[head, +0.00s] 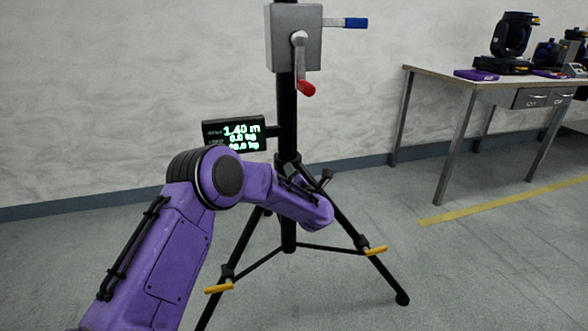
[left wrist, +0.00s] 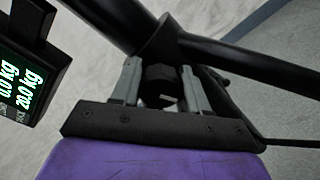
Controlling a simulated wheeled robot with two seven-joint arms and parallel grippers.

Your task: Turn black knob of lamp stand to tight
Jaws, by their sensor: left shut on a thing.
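The lamp stand (head: 287,115) is a black tripod with an upright pole and a grey winch box (head: 283,38) on it. My left arm reaches in from the left to the collar where the stand's legs meet the pole. In the left wrist view, my left gripper (left wrist: 161,92) has its two grey fingers on either side of the black knob (left wrist: 159,76), shut on it. The knob sits against the stand's dark tubes. In the head view my purple wrist hides the fingers and most of the knob. My right gripper is out of view.
A display (head: 234,133) reading 1.40 m is fixed left of the pole. The winch has a red-tipped crank (head: 302,70) and a blue-tipped lever (head: 346,23). A workbench (head: 440,82) with lamps stands at the right. The floor between is clear.

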